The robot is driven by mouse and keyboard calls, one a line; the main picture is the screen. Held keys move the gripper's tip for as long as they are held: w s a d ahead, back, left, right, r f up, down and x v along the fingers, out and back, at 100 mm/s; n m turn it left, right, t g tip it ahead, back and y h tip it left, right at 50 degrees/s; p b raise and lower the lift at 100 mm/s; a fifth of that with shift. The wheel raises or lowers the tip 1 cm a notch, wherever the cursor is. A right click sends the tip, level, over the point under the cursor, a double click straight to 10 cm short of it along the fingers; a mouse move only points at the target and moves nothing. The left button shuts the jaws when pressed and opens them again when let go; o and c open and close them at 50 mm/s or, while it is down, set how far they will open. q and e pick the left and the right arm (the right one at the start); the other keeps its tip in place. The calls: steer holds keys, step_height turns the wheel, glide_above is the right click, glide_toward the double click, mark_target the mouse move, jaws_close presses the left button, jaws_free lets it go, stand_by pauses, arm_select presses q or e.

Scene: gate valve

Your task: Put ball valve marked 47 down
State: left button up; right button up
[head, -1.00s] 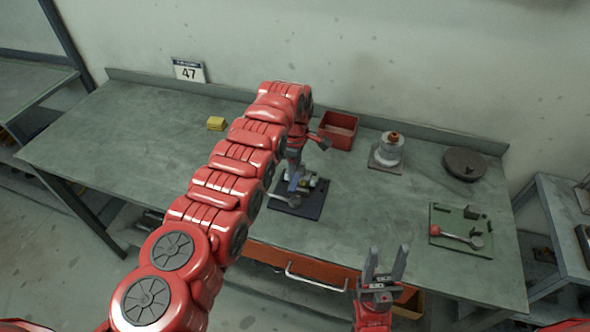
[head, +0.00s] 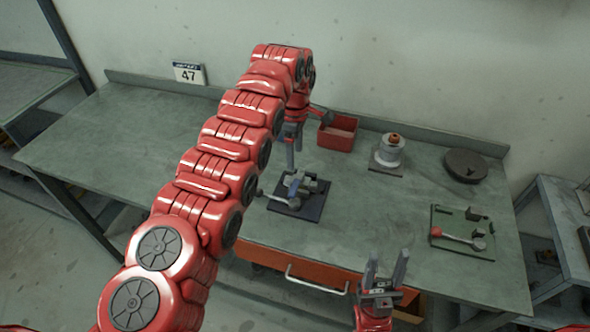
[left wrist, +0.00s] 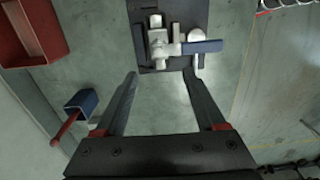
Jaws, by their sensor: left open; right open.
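The ball valve (head: 299,184), a pale metal body with a blue handle, rests on a dark plate (head: 312,208) on the bench. In the left wrist view the valve (left wrist: 160,42) lies on the dark plate (left wrist: 185,10), its blue handle pointing right. My left gripper (head: 291,158) is above and just behind the valve, open and empty; its fingertips (left wrist: 160,75) are apart from the valve. My right gripper (head: 386,262) is open and empty at the bench's front edge. The 47 sign (head: 188,73) stands at the bench's back left.
A red bin (head: 338,133) stands behind the plate. A flanged metal part (head: 390,150), a dark disc (head: 466,165) and a green plate (head: 462,232) with a red-knobbed lever are to the right. The bench's left part is clear where visible; my arm hides some.

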arm_select(q)
step_height(320, 180, up, 4)
steer(key=shift+r+p, duration=0.15)
steer(key=shift+p, duration=0.65)
steer(key=shift+w, duration=0.1)
steer(key=shift+r, duration=0.1)
